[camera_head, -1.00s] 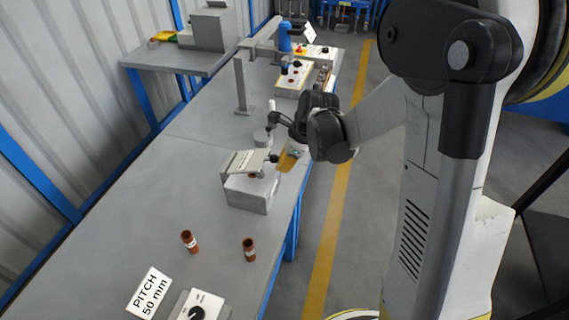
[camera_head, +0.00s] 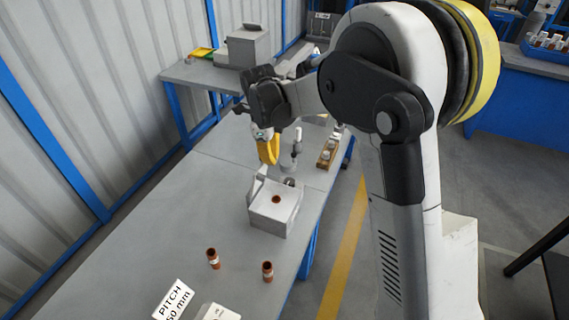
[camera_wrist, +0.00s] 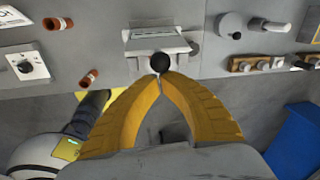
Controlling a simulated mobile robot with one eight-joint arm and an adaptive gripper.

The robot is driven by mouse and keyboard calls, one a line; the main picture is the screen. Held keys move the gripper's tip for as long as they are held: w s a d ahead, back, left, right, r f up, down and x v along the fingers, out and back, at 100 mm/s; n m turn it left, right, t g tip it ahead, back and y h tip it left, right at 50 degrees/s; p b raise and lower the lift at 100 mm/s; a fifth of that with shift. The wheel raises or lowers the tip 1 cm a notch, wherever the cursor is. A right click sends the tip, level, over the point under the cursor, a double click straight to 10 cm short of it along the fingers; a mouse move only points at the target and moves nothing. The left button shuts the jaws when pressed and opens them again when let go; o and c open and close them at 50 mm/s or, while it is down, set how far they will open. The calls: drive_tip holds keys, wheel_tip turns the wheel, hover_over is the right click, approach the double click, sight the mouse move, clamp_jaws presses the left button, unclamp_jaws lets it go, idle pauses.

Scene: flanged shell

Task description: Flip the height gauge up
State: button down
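The height gauge is a grey block (camera_head: 272,218) on the bench with a pale hinged plate (camera_head: 257,186) standing up, tilted, at its left back side. A brown tube end (camera_head: 277,199) shows in the block's top. A dark round knob (camera_head: 290,182) shows behind the block; in the wrist view a black knob (camera_wrist: 160,62) lies just past my fingertips. My gripper (camera_head: 270,161) has yellow fingers and is above and behind the block in the head view. In the wrist view my gripper's tips (camera_wrist: 160,79) meet, with nothing visible between them. Whether they touch the knob is unclear.
A wooden rack (camera_head: 327,153) and a white-handled upright tool (camera_head: 296,148) are behind the gauge. The bench left of the block is clear.

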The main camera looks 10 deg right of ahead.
drive_tip(key=w+a, duration=0.1)
drive_tip(key=a, duration=0.1)
drive_tip(key=w+a+r, duration=0.1)
drive_tip(key=shift+w+a+p, duration=0.3)
drive_tip(key=shift+w+a, duration=0.05)
drive_tip(key=shift+a, duration=0.05)
drive_tip(key=shift+w+a, duration=0.7)
drive_tip(key=shift+a, duration=0.25)
drive_tip(key=shift+a, duration=0.1)
